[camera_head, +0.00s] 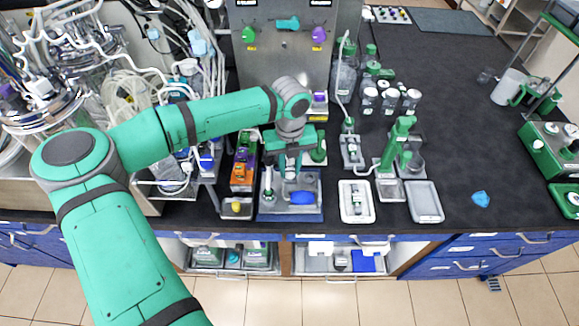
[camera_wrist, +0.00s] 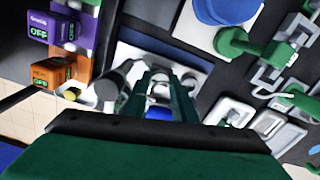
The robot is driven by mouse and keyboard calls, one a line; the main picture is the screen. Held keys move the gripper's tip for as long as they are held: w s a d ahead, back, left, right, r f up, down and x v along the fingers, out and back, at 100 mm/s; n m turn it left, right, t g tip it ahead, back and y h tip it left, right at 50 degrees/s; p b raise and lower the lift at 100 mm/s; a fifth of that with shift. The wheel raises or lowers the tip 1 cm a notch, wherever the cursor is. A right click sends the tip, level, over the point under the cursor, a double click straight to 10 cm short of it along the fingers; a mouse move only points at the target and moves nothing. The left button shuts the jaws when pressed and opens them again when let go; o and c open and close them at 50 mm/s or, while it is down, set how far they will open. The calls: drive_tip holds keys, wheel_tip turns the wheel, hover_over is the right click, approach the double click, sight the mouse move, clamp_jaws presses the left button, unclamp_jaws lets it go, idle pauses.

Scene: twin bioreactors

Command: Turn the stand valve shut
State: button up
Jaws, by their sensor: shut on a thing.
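The valve stand (camera_head: 290,212) is a grey plate with a blue front edge on the near side of the bench. A blue rounded part (camera_head: 302,197) shows on it, just below my gripper (camera_head: 290,172). My gripper points down over the stand, its fingers close together. In the wrist view the fingers (camera_wrist: 167,98) are on either side of a small blue and white part (camera_wrist: 159,114), which I take to be the stand valve. The fingers hide most of it, so its exact turn angle cannot be seen. A grey cylindrical piece (camera_wrist: 113,82) stands just left of the fingers.
An orange box (camera_head: 240,177) marked OFF stands left of the stand, with a purple OFF box (camera_wrist: 50,33) beside it. White trays (camera_head: 346,214) and a green stand (camera_head: 400,140) are to the right. A steel panel (camera_head: 285,60) rises behind. Bare black bench lies further right.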

drive_tip(key=shift+d, duration=0.1)
drive_tip(key=m, duration=0.6)
drive_tip(key=shift+w, duration=0.25)
drive_tip(key=shift+s+d+m, duration=0.1)
drive_tip(key=shift+d+m, duration=0.15)
drive_tip(key=shift+m, duration=0.75)
drive_tip(key=m, duration=0.3)
drive_tip(key=shift+s+a, duration=0.1)
drive_tip(key=shift+a, duration=0.25)
drive_tip(key=m, duration=0.4)
drive_tip(key=shift+d+m, duration=0.2)
drive_tip(key=shift+m, duration=1)
